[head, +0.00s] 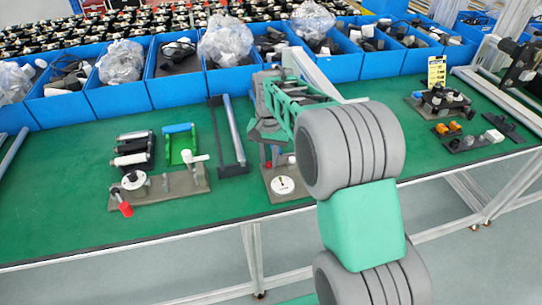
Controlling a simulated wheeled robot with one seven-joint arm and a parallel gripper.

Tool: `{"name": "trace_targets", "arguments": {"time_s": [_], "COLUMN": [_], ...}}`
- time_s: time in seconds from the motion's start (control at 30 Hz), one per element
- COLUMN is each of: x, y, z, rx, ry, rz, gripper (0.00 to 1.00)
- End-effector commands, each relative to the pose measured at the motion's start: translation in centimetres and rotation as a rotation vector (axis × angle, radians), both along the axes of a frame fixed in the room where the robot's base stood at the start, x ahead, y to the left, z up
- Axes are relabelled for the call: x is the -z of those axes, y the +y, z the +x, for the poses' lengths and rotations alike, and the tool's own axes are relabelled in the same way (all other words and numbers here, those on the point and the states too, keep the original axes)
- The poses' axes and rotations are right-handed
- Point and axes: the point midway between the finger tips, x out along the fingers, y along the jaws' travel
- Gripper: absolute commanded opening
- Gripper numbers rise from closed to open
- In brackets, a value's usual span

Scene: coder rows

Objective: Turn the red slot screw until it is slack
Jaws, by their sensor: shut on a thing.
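A brown-grey fixture (187,184) stands at the front left of the green table. It carries a white disc (134,180) and a red knob-like part (125,209) at its front left corner; I cannot make out a slot on it. A second fixture (270,174) with a white disc (283,185) lies under my arm, partly hidden. No red slot screw shows clearly there. My gripper (264,138) is above and behind this second fixture, shut on a thin bluish shaft (262,156) that points down. My arm hides much of the gripper, and I cannot tell whether the shaft touches the fixture.
Blue bins (118,98) with parts and plastic bags line the back. Black and white rollers (132,149), a green frame (181,144) and a black frame (230,140) lie left of my gripper. More fixtures (443,101) stand at the right. The front left table is clear.

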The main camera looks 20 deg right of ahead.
Motion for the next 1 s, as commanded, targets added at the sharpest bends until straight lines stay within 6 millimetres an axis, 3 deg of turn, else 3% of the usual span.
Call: {"name": "trace_targets", "arguments": {"time_s": [0.5, 1.0], "x": [0.37, 0.57], "y": [0.04, 0.00], "z": [-0.29, -0.39], "rx": [-0.369, -0.444], "ry": [0.011, 0.014], "rz": [0.002, 0.003], "gripper": [0.00, 0.00]}}
